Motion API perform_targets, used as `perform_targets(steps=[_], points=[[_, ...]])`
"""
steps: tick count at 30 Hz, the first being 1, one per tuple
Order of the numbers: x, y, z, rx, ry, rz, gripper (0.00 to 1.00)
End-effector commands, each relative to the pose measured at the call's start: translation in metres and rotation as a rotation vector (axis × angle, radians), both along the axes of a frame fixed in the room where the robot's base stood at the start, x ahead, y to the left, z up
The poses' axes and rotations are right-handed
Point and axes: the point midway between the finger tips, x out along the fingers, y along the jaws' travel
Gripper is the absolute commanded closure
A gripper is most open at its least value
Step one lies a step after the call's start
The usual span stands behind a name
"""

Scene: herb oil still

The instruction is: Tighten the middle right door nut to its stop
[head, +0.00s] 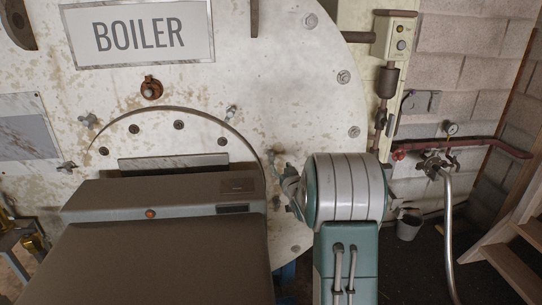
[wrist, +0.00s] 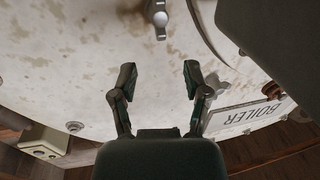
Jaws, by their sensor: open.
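In the wrist view a pale metal wing nut (wrist: 160,18) stands on the stained white boiler front near the top edge; from its place it looks like the middle right door nut. My gripper (wrist: 158,70) is open and empty. Its two fingers point toward this nut, which lies beyond the fingertips, roughly in line with the gap. Another wing nut (wrist: 218,84) shows to the right of the right finger; it looks like the upper right nut, also in the head view (head: 231,113). In the head view my arm and body crowd the right door edge, and the gripper is not clear there.
The BOILER sign (head: 141,35) is above the door. Wing nuts (head: 88,121) and (head: 67,167) sit on the left side. A control box (head: 396,38), red pipe (head: 480,143) and bucket (head: 408,225) are on the right. Wooden steps (head: 510,255) stand far right.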

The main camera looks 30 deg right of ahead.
Motion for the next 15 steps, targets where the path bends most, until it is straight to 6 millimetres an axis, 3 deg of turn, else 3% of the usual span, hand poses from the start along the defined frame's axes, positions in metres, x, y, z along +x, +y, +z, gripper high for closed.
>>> perform_targets(steps=[15], points=[[0.078,-0.020,0.000,0.000,0.000,0.001,0.39]])
